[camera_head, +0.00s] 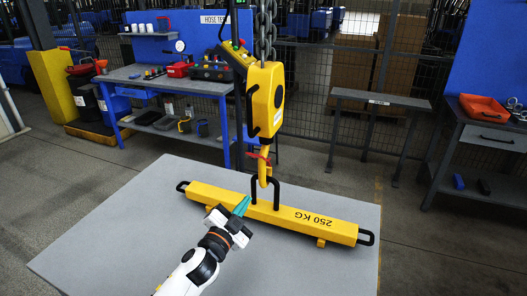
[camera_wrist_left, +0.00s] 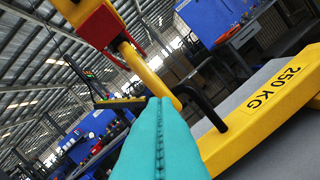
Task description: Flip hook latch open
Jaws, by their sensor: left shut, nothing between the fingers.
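A yellow hook (camera_head: 264,171) hangs from a yellow hoist block (camera_head: 265,99) on a chain. My left gripper (camera_head: 243,203) has teal fingers, shut and empty, just left of the loop and below the latch. My right gripper is not in view.
The bar lies on a grey table (camera_head: 150,220) with free room at its left and front. Behind stand a blue-grey workbench (camera_head: 170,83), a mesh fence, a narrow grey stand (camera_head: 380,98) and a bench with an orange tray (camera_head: 484,108).

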